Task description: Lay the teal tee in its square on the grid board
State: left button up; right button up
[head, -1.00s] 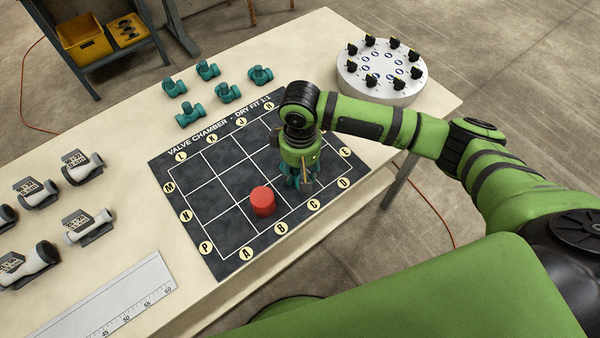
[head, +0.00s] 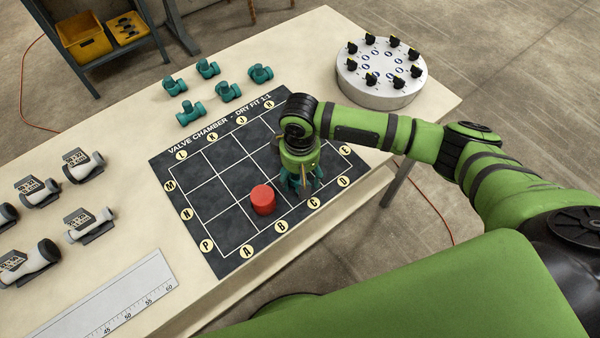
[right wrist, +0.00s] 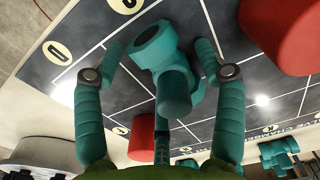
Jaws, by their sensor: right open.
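A teal tee (right wrist: 172,70) lies on the dark grid board (head: 196,190), between the spread fingers of my right gripper (right wrist: 160,60). The fingers stand on both sides of it with gaps. In the head view my right gripper (head: 301,188) is low over the board's right part, near the C, D and E labels, and hides the tee. I cannot tell exactly which square the tee lies in or whether it is within the lines. Several other teal tees (head: 228,92) lie on the table behind the board. My left gripper is out of view.
A red cylinder (head: 263,200) stands on the board left of my right gripper. In the wrist view another red part (right wrist: 142,137) shows behind the tee. A round white stand with black knobs (head: 381,90) is at the back right. Grey-white valves (head: 84,165) and a ruler (head: 112,300) are at left.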

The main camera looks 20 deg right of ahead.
notch_tip(320, 180, up, 12)
jog(key=shift+r+b, duration=0.15)
jog(key=shift+b, duration=0.5)
